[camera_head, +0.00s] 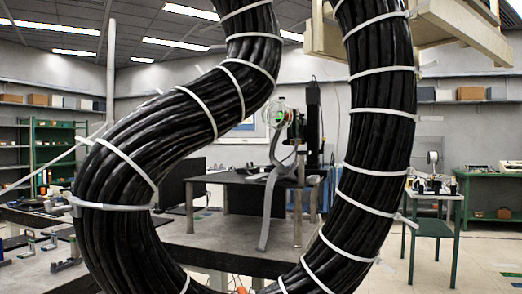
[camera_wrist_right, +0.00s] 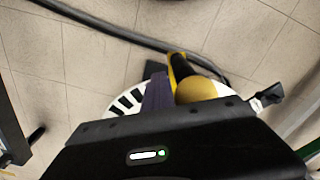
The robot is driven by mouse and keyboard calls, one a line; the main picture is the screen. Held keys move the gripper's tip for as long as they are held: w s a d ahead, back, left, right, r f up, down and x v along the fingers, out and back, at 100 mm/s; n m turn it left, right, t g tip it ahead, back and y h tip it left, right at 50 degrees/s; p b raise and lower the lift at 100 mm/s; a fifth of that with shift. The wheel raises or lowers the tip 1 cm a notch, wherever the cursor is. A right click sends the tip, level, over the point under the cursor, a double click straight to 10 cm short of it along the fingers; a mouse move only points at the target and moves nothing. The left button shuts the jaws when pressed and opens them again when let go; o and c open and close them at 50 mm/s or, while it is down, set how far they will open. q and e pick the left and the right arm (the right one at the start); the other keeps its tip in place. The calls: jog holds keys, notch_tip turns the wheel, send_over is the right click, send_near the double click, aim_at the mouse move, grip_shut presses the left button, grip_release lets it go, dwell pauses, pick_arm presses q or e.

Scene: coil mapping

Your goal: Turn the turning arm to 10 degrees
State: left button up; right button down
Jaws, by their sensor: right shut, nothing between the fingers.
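In the right wrist view, my right gripper (camera_wrist_right: 160,97) shows as a wide black body with a small green light. Its jaws are shut and empty, with the fingers mostly hidden. Just past it is a white disc (camera_wrist_right: 113,108) with black marks on its rim, partly covered by the gripper. A round brass-coloured knob (camera_wrist_right: 201,90) sits beside a black and yellow part (camera_wrist_right: 179,67) over the disc. I cannot tell which piece is the turning arm, nor read its angle. Whether the gripper touches the knob is unclear. My left gripper is not in view.
In the head view, thick black cable bundles (camera_head: 376,120) with white ties block much of the foreground. Between them stands a dark table (camera_head: 236,179) with an apparatus on it. Another table (camera_head: 432,228) and green shelves (camera_head: 52,150) stand farther off. Tiled floor shows at lower right.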

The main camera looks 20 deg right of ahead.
jog(key=shift+w+a, duration=0.1)
jog(key=shift+a, duration=0.2)
jog(key=shift+w+a, duration=0.25)
jog(key=shift+a, duration=0.8)
jog(key=shift+s+d, duration=0.25)
jog(key=shift+d, duration=0.4)
jog(key=shift+s+d, duration=0.2)
jog(key=shift+d, duration=0.4)
notch_tip(320, 180, up, 12)
jog(key=p, duration=0.9)
